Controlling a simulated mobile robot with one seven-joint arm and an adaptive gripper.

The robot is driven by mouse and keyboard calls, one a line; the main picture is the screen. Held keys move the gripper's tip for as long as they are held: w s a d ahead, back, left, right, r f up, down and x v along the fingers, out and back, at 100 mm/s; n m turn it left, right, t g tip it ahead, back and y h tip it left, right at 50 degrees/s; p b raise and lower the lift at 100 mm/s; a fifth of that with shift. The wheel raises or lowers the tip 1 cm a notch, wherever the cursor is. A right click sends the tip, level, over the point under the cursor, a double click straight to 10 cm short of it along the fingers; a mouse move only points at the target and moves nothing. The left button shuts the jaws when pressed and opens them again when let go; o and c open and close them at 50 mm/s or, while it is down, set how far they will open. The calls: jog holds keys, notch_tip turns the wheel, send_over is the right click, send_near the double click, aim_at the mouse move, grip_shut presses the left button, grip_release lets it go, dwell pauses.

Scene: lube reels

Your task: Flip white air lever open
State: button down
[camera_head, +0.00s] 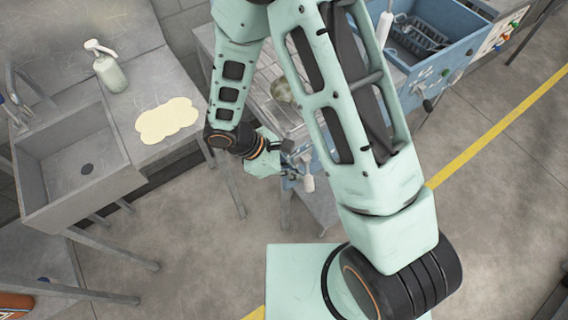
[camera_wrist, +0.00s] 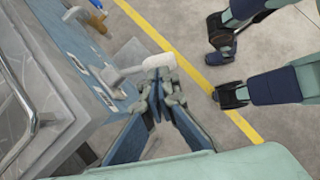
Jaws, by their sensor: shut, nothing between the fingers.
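The white lever (camera_wrist: 122,75) sticks out from the blue panel (camera_wrist: 62,38) in the wrist view. Its pale outer end lies right at the tips of my gripper (camera_wrist: 160,76). I cannot tell whether they touch. My gripper's fingers are together with nothing between them. In the head view a white lever-like piece (camera_head: 308,183) shows just right of my gripper (camera_head: 288,168), low on the bench front. My arm hides much of that front, and the fingertips are hard to make out there.
Another white handle (camera_wrist: 76,14) and a tan one sit farther along the panel. A metal sink (camera_head: 75,165), a spray bottle (camera_head: 108,70) and a cream cloth-like patch (camera_head: 167,119) are at left. A blue drawer (camera_head: 455,55) is at upper right. Open floor lies in front.

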aim_at(308, 181)
jog(key=shift+x, duration=1.45)
jog(key=shift+d+n, duration=0.2)
jog(key=shift+n, duration=0.1)
